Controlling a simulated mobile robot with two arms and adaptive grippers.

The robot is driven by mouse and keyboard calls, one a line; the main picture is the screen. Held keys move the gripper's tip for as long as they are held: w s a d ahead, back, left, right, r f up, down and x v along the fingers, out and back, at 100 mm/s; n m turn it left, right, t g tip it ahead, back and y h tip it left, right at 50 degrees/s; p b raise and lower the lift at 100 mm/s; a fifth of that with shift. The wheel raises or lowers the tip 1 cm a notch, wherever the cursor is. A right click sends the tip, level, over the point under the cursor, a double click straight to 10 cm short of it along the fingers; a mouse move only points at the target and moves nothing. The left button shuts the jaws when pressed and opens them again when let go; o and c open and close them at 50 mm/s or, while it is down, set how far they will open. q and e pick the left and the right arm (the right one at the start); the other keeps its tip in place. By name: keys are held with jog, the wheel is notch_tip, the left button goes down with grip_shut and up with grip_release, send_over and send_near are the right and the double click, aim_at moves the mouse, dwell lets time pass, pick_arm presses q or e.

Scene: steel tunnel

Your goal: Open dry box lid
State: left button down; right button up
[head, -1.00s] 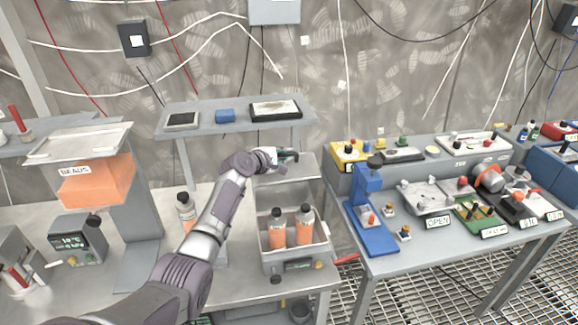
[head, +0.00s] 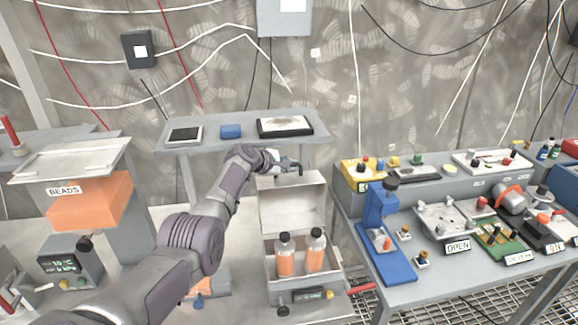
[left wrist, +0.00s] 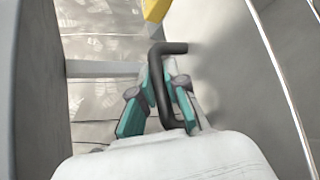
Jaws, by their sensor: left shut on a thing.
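The dry box (head: 272,290) stands on the left bench, its lid (head: 292,208) raised and standing steeply up at the back. Inside the box are two bottles with orange contents, one on the left (head: 285,262) and one on the right (head: 315,258). My left gripper (head: 288,166) is at the lid's top edge. In the left wrist view its teal fingers (left wrist: 160,100) are shut on the dark bent lid handle (left wrist: 158,70). My right gripper is not in view.
A shelf (head: 215,143) with a dark tray (head: 285,127) and a blue block (head: 231,132) stands behind the lid. A blue press (head: 380,225) and fixtures crowd the right table. An orange bead hopper (head: 90,205) is at the left.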

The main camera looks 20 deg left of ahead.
pick_arm(q)
jog(key=shift+r, duration=0.1)
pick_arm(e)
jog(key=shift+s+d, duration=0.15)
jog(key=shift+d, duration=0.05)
pick_arm(q)
jog(key=c, duration=1.2)
grip_release()
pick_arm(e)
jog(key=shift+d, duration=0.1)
pick_arm(q)
jog(key=shift+s, duration=0.1)
jog(key=shift+v, duration=0.8)
jog(key=v, duration=1)
jog(key=shift+s, duration=0.1)
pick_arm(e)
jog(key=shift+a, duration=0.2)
